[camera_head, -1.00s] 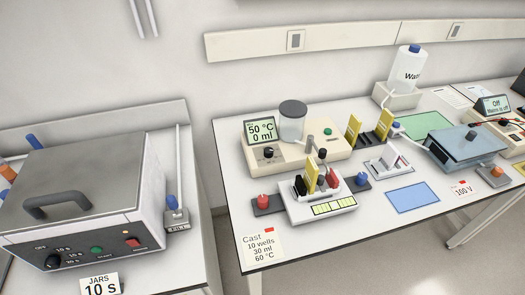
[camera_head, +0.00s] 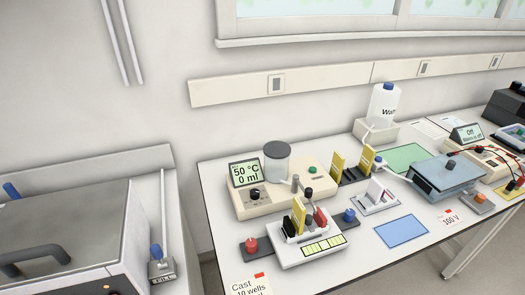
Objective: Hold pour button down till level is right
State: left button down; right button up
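The beige pouring unit (camera_head: 262,204) stands on the white bench, with a grey-lidded clear jar (camera_head: 277,163) on top. Its display (camera_head: 245,174) reads 50 °C and 0 ml. A black knob (camera_head: 255,194) is on its front and a green button (camera_head: 312,170) on its top right; nothing touches the button. In front stands a white casting stand (camera_head: 290,257) with yellow upright plates (camera_head: 299,216) and a greenish-yellow segmented strip (camera_head: 324,245). A red knob (camera_head: 251,245) and a blue knob (camera_head: 349,215) flank it. Neither gripper shows.
The cast card (camera_head: 250,287) is cut off at the bottom edge. A grey-lidded box unit (camera_head: 65,235) stands on a separate bench at left, with a gap between benches. A water bottle (camera_head: 383,104), blue mat (camera_head: 401,231) and blue-grey tank (camera_head: 447,175) are to the right.

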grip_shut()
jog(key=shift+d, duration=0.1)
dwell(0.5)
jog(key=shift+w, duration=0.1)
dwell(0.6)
